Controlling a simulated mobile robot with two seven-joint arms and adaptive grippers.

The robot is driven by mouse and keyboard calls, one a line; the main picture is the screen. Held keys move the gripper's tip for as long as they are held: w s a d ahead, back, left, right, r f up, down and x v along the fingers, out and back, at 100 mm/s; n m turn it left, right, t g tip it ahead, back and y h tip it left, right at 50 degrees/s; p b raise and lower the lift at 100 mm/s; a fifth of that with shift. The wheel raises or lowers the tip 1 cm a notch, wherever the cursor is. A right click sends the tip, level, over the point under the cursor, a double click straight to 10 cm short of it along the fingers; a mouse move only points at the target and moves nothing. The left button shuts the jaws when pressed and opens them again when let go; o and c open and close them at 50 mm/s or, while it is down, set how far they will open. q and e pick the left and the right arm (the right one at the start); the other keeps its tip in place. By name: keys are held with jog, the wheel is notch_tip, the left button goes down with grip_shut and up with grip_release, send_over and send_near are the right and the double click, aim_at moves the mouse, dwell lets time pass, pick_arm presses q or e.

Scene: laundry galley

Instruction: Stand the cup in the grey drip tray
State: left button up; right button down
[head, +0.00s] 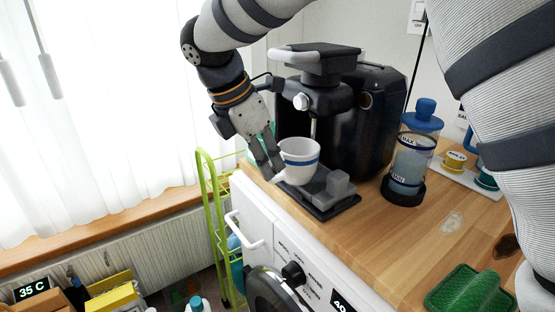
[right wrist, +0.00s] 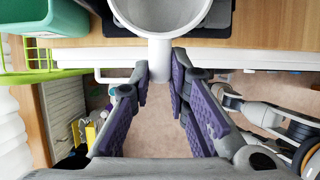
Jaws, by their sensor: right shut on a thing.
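My right gripper (head: 273,168) is shut on the cup's handle from the left. In the right wrist view, the handle (right wrist: 160,56) is between the fingertips (right wrist: 160,80), and the cup body (right wrist: 160,14) is cut off by the top edge. A grey block (head: 338,184) is on the tray, right of the cup.
A clear blue-lidded container (head: 409,165) stands right of the machine. A green textured thing (head: 468,290) and a wet-looking spot (head: 452,222) are on the wooden counter (head: 375,235). A green-framed rack (head: 207,200) is left of the white washer (head: 262,212).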

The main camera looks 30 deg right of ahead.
aim_at(290, 166)
jog(key=d, duration=0.3)
jog(key=shift+w+d+r, duration=0.1)
jog(key=shift+d, duration=0.1)
jog(key=shift+x, duration=0.9)
jog(key=shift+a, duration=0.3)
jog(key=c, duration=1.5)
grip_release()
jog(key=shift+c, duration=0.2)
